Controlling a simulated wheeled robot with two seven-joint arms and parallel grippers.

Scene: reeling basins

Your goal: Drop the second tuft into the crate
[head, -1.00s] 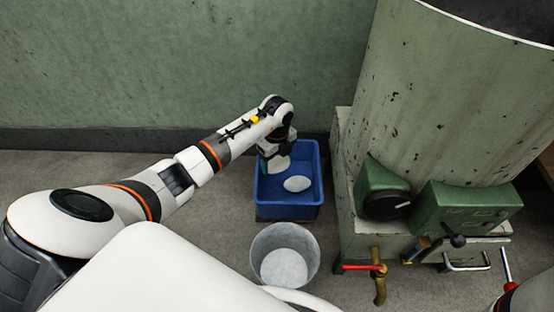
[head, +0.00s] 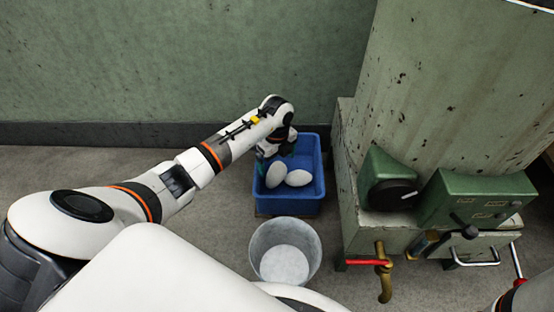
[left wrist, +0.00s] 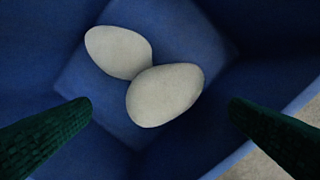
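In the left wrist view both tufts rest low in the crate (left wrist: 220,140), the nearer one (left wrist: 165,95) overlapping the other (left wrist: 118,52) in the picture. My left gripper (left wrist: 160,115) is open above them, its two green fingers wide apart with nothing between them. In the head view it is partly hidden by its wrist. My right gripper is not in view.
A grey metal bucket (head: 257,245) with pale contents stands in front of the crate. To the right is the green machine (head: 460,110) with its stone base, a brass tap (head: 384,270) and levers. A green wall (head: 150,60) is behind.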

